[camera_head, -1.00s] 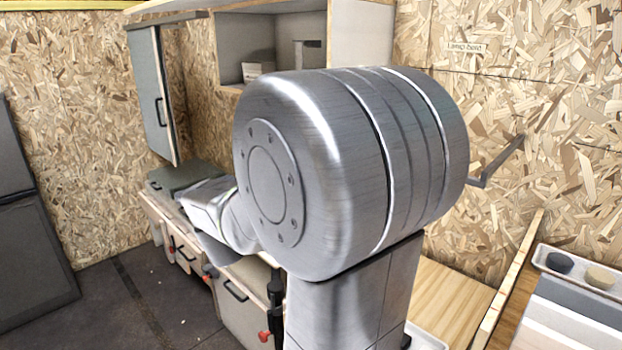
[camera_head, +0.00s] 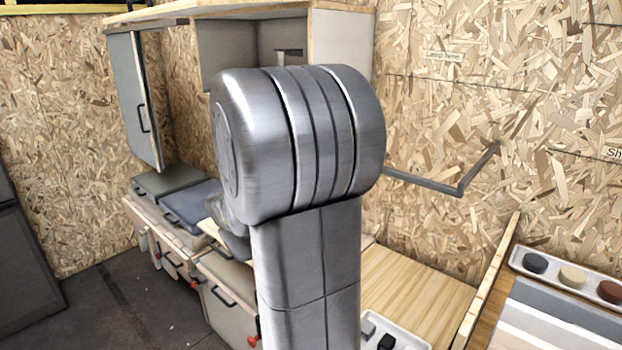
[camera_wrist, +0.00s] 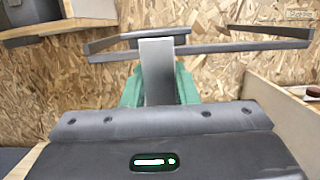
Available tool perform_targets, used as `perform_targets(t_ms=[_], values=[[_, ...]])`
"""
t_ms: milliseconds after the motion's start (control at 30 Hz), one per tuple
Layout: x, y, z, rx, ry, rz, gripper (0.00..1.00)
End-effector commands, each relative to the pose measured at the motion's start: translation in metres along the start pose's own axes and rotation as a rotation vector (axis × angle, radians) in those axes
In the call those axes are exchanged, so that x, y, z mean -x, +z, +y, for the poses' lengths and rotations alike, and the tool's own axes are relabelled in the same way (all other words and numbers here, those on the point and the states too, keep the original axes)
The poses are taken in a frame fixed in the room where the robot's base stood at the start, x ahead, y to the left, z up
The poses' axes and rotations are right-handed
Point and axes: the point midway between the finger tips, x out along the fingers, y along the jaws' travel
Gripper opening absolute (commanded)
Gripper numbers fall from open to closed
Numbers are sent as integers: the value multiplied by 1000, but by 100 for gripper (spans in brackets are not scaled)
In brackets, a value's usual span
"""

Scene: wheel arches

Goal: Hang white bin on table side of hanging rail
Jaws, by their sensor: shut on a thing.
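My gripper (camera_wrist: 159,88) shows in the wrist view with green fingers on both sides of a pale grey-white upright piece (camera_wrist: 157,72). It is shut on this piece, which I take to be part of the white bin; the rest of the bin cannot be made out. The dark grey hanging rail (camera_wrist: 235,48) crosses behind and around the top of the piece. Whether they touch I cannot tell. In the head view the hanging rail (camera_head: 428,183) juts from the chipboard wall, right of my arm. My arm hides my gripper and the bin there.
A wooden table top (camera_head: 420,290) lies below the rail, with a raised wooden edge (camera_head: 488,285) on its right. A white tray (camera_head: 520,262) with round pieces stands at the right. A wall cabinet (camera_head: 245,45) with an open door (camera_head: 135,100) is at the upper left.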

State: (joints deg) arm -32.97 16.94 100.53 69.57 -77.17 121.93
Motion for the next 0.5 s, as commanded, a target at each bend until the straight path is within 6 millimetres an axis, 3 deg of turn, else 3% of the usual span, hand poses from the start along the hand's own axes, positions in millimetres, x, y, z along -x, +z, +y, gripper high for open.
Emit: perform_targets(t_ms=[500], values=[[-42, -6, 0, 1, -2, 0, 4]])
